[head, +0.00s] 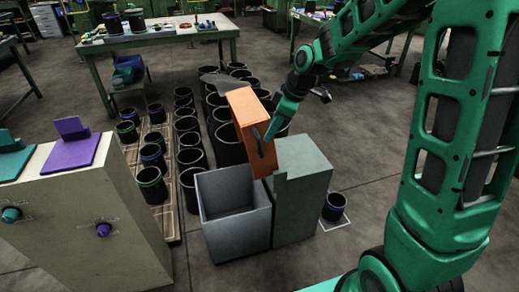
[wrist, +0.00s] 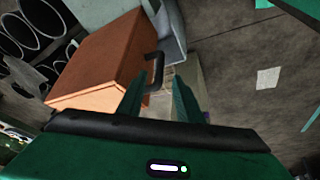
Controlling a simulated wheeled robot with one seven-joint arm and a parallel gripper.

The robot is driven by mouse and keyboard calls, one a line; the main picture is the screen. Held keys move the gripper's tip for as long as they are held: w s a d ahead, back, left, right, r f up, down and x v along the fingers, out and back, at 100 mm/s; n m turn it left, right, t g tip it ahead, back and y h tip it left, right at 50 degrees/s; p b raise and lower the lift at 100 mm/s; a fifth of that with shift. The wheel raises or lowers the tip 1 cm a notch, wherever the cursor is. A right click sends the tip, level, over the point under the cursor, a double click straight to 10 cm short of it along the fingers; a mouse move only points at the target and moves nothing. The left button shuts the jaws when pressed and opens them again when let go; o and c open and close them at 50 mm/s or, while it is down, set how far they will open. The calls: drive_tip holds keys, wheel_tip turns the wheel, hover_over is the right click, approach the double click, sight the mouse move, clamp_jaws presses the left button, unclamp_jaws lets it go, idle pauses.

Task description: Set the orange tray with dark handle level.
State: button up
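The orange tray (head: 243,102) is steeply tilted above the grey bin, its long side sloping down toward the pale green-grey block. In the wrist view the tray (wrist: 108,62) fills the upper left as a closed-looking orange box. Its dark handle (wrist: 158,68) stands out from its right side. My gripper (wrist: 160,80) is open, with one green finger on each side of the handle's lower end; the handle is nearer the left finger. I cannot tell whether either finger touches it. In the head view my gripper (head: 266,137) is at the tray's right side and partly covers it.
An open grey bin (head: 235,212) stands below the tray, with the green-grey block (head: 302,190) against its right side. Several black sleeves (head: 188,152) stand behind and left. A beige console (head: 85,220) is at the left. One sleeve (head: 336,206) stands on a white-outlined square at the right.

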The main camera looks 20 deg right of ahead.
sight(260, 156)
drive_tip(key=x, duration=1)
drive_tip(key=shift+w+a+f, duration=0.15)
drive_tip(key=shift+w+f, duration=0.05)
drive_tip(key=shift+f, duration=0.1)
drive_tip(key=shift+c, duration=0.3)
clamp_jaws()
